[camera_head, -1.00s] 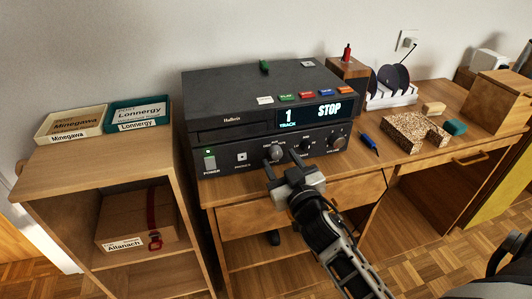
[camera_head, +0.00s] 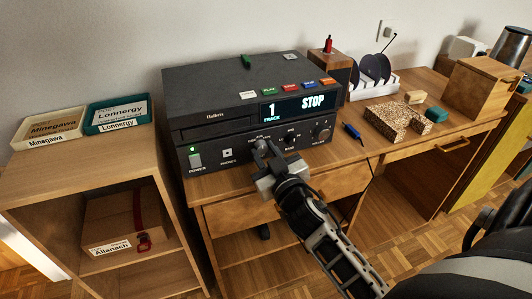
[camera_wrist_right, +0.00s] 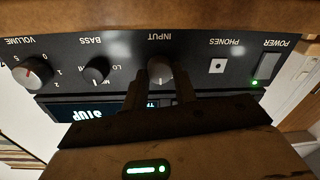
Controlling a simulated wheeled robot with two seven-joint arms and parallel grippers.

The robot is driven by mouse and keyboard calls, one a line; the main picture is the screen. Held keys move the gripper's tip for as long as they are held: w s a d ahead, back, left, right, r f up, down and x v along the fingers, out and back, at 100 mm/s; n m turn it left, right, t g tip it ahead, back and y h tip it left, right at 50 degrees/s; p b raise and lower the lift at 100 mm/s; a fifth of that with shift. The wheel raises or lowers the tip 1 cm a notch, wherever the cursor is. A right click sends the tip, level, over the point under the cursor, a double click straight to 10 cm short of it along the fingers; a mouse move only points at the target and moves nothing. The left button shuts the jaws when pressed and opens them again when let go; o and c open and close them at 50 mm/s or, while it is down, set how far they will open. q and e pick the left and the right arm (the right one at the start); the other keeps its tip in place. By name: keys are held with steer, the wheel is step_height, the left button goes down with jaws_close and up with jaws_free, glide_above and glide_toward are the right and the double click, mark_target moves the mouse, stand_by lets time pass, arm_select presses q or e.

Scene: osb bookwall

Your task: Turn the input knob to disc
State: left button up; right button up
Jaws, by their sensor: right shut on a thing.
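The disc player (camera_head: 225,100) is a dark box on the desk. Its display reads STOP and track 1. The input knob (camera_wrist_right: 160,70) is a grey round knob under the INPUT label, upside down in the wrist view, between the bass knob and the phones socket. My right gripper (camera_wrist_right: 162,82) is shut on the input knob, with one finger on each side of it. In the head view my right gripper (camera_head: 262,155) covers most of the knob. The knob's pointer and source labels cannot be read. My left gripper is not in view.
The bass knob (camera_wrist_right: 97,70) and volume knob (camera_wrist_right: 33,72) are to one side, the power button (camera_wrist_right: 264,60) to the other. A blue marker (camera_head: 352,131) and a speckled block (camera_head: 390,122) lie right of the player. A shelf with letter trays (camera_head: 50,126) stands left.

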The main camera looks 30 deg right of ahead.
steer(key=n+p, duration=0.1)
steer(key=n, duration=0.3)
steer(key=shift+r+p, duration=0.15)
steer(key=shift+p, duration=0.15)
steer(key=shift+a+n+g+p, duration=0.1)
steer(key=shift+n+g+p, duration=0.3)
steer(key=shift+n, duration=1.7)
steer(key=o, duration=1)
steer(key=shift+c, duration=0.2)
